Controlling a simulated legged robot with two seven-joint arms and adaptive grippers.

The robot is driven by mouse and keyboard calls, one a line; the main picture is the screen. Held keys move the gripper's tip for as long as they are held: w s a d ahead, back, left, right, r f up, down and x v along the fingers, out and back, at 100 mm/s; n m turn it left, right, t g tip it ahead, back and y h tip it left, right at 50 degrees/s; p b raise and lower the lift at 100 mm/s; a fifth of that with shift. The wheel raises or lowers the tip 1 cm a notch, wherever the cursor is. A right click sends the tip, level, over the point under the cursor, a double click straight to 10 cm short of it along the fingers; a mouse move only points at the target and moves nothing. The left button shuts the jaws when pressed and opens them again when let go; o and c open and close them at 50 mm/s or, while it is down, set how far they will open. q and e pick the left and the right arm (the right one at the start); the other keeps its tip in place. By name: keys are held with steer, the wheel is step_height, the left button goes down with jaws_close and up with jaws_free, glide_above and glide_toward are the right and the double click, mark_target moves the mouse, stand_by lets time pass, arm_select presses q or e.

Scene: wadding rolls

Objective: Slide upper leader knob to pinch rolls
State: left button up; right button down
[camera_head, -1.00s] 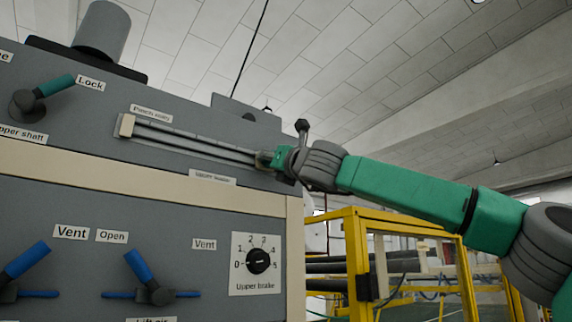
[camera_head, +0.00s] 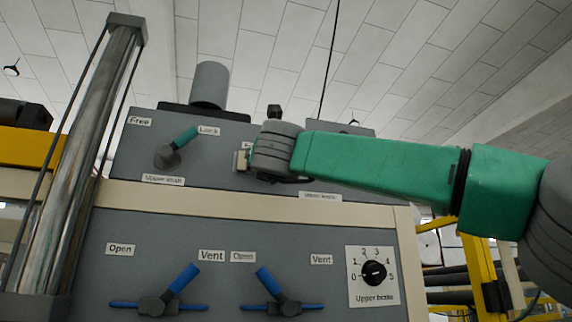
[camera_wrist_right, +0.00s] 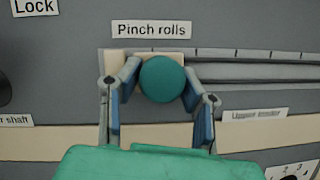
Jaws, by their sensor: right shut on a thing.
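The upper leader knob (camera_wrist_right: 162,78) is a round teal knob on a slot in the grey panel. It is at the slot's left end, just below the "Pinch rolls" label (camera_wrist_right: 151,29). My right gripper (camera_wrist_right: 162,70) is shut on it, with a blue-grey finger on each side. The slot (camera_wrist_right: 280,72) runs off to the right, above the "Upper leader" label (camera_wrist_right: 254,115). In the head view my right wrist and arm cover the knob, the fingers and most of the slot. The slot's beige left end (camera_head: 242,159) shows beside the wrist. My left gripper is out of view.
A teal-handled shaft lever (camera_head: 178,147) stands left of my wrist, near the "Lock" label. Blue-handled levers (camera_head: 272,291) and the upper brake dial (camera_head: 374,272) are lower on the panel. A metal column (camera_head: 78,170) rises at the left.

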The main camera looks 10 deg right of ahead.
steer(key=shift+a, duration=0.55)
steer(key=shift+d, duration=0.1)
steer(key=c, duration=1.1)
jaws_free()
steer(key=shift+a, duration=0.2)
steer(key=shift+a, duration=0.1)
steer(key=v, duration=1.2)
